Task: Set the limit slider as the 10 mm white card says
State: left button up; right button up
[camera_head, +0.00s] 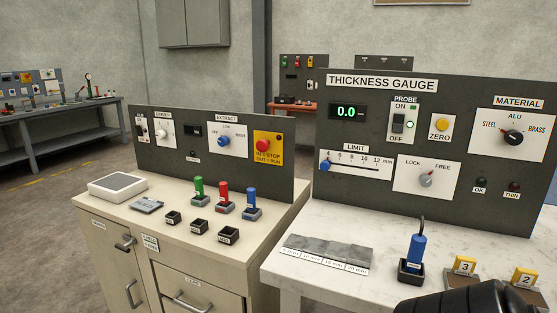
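The limit slider has a blue knob (327,165) at the far left end of its slot, by the 4 of a scale running from 4 to 12 mm. Its white plate (355,164) is on the thickness gauge panel (440,95). One label (309,259) seems to read 10 mm, but the print is too small to be sure. A black part of my own arm shows at the lower right edge. No gripper fingers are in view.
The display (348,112) reads 0.0. The probe switch (398,123), lock/free knob (425,180) and material knob (513,137) are nearby. A blue probe (416,252) stands in a black holder before the panel.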

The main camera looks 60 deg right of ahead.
aim_at(325, 165)
jog(key=i, duration=0.2)
jog(key=z, duration=1.15)
